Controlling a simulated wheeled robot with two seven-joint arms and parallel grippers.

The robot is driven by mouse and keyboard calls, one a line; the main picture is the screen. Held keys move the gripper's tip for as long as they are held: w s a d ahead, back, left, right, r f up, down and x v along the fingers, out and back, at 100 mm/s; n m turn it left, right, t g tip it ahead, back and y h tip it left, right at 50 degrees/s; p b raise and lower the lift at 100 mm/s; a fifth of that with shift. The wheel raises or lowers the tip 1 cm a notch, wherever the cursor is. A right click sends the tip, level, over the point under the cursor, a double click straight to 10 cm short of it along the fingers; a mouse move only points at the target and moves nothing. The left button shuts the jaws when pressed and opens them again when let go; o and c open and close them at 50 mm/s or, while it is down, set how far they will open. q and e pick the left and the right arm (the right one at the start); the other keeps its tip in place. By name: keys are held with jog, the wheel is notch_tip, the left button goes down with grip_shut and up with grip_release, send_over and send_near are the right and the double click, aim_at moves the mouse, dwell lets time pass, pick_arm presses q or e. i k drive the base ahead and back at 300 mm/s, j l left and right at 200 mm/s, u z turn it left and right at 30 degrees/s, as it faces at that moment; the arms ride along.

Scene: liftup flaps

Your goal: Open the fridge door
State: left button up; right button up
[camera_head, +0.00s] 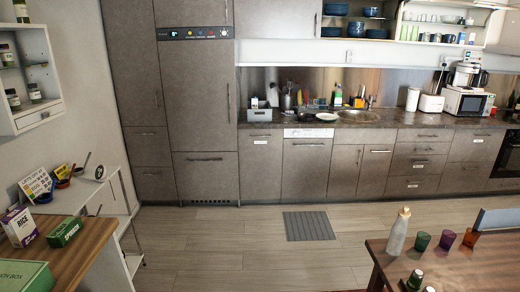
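The fridge (195,95) is a tall grey-brown built-in unit at the back left in the head view, with a small control panel (194,33) above its door. The large door looks shut and has a vertical handle (229,103) near its right edge. Below it is a separate panel (205,180) with a horizontal handle (204,159), also shut. Neither of my grippers shows in the view.
The wooden floor (205,235) before the fridge is clear, with a grey mat (308,226) to its right. A wooden counter (85,245) and white shelf stand at left. A table (460,268) with a bottle (398,233) and cups is at lower right.

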aim_at(198, 76)
jog(key=i, duration=2.95)
jog(key=i+l, duration=0.1)
jog(key=i, duration=2.9)
jog(key=u, duration=0.4)
jog(key=j+u, duration=0.15)
jog(key=u, duration=0.6)
jog(key=j+u, duration=0.1)
jog(key=u, duration=0.3)
jog(key=l+z, duration=0.1)
jog(key=k+l, duration=0.05)
